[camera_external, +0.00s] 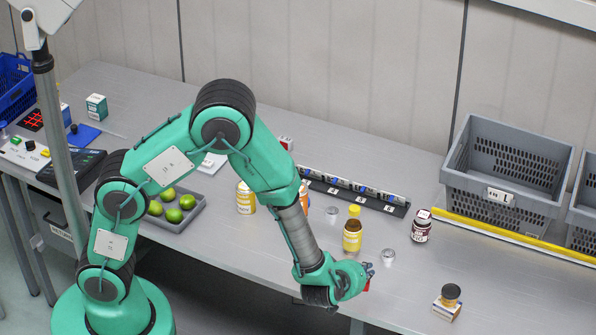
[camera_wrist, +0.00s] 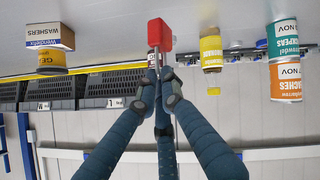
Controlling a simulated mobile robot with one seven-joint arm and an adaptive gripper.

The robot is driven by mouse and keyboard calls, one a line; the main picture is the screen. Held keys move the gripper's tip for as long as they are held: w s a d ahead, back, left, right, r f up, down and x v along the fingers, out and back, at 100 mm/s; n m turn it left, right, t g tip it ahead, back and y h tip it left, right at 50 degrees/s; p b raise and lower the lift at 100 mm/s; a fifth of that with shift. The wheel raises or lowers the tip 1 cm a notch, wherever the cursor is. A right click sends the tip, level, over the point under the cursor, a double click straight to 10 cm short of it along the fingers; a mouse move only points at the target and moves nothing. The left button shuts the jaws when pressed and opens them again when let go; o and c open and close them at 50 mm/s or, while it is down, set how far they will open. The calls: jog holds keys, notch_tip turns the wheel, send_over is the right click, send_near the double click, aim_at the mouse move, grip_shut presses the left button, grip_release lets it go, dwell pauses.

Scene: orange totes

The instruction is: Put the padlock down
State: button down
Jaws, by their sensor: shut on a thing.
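The padlock has a red body and shows in the wrist view (camera_wrist: 160,35), with its thin grey shackle reaching down between my fingertips. My gripper (camera_wrist: 157,85) is shut on the shackle. In the external view my gripper (camera_external: 362,272) is low near the table's front edge, and only a small red part of the padlock (camera_external: 367,286) shows beside the fingers. The rest of it is hidden there by the gripper. I cannot tell whether the padlock touches the tabletop.
A yellow bottle (camera_external: 352,236) and a clear lid (camera_external: 388,257) stand just behind my gripper. A dark jar (camera_external: 421,227) is farther right. A small box with a jar on top (camera_external: 447,303) stands at front right. Grey totes (camera_external: 498,213) line the back right. Table between is clear.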

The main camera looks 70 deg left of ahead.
jog(key=shift+w+a+r+m+t+h+b, duration=0.15)
jog(key=shift+a+m+t+h+b, duration=0.15)
jog(key=shift+m+t+h, duration=0.25)
jog(key=shift+s+m+t+h+b, duration=0.25)
jog(key=shift+m+t+h+b, duration=0.1)
jog(key=shift+m+h, duration=0.3)
jog(key=shift+s+d+f+m+h, duration=0.1)
jog(key=shift+s+f+m+h, duration=0.15)
jog(key=shift+m+h, duration=0.15)
jog(key=w+f+b, duration=0.1)
jog(key=w, duration=1.5)
jog(key=shift+f, duration=0.25)
jog(key=shift+d, duration=0.1)
jog(key=shift+f+b, duration=0.4)
jog(key=shift+f, duration=1.35)
